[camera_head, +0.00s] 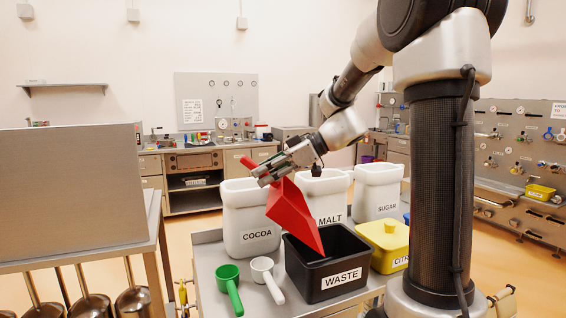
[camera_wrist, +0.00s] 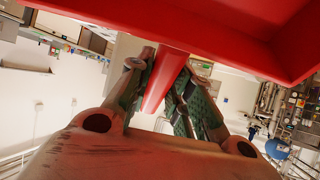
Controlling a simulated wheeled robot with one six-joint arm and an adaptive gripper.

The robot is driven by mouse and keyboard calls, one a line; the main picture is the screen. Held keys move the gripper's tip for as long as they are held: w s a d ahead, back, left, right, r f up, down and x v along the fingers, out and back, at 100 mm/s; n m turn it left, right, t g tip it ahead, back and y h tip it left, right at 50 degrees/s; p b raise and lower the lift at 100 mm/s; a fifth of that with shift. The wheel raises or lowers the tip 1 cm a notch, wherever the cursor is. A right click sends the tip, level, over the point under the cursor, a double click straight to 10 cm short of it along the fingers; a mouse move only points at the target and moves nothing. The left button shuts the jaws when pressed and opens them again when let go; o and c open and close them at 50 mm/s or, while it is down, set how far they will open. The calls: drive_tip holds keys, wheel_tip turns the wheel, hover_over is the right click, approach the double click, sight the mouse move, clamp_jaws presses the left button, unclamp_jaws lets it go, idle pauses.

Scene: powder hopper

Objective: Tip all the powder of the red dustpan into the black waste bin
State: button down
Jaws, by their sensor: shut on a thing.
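My gripper (camera_head: 270,174) is shut on the handle of the red dustpan (camera_head: 292,213). The dustpan is tilted steeply, its pan pointing down to the right, with its low edge at the opening of the black waste bin (camera_head: 304,281). The bin stands on the grey table and is labelled WASTE. In the wrist view, my gripper (camera_wrist: 162,85) has the red handle between its fingers, and the dustpan's red pan (camera_wrist: 215,32) spans the top. No powder is visible in either view; the inside of the pan and the bin's floor are hidden.
White tubs labelled COCOA (camera_head: 250,225), MALT (camera_head: 328,190) and SUGAR (camera_head: 379,190) stand behind the bin. A yellow tub (camera_head: 385,240) is to its right. A green scoop (camera_head: 229,285) and a white scoop (camera_head: 266,277) lie left of it. A grey panel (camera_head: 70,200) stands at the left.

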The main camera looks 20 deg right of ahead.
drive_tip(key=w+a+f+g+h, duration=0.1)
drive_tip(key=a+f+h, duration=0.1)
drive_tip(key=f, duration=0.4)
drive_tip(key=w+a+f+g+h, duration=0.1)
drive_tip(key=a+f+g+h, duration=0.1)
drive_tip(key=f+h, duration=0.3)
drive_tip(key=shift+x, duration=1.05)
drive_tip(key=shift+s, duration=0.15)
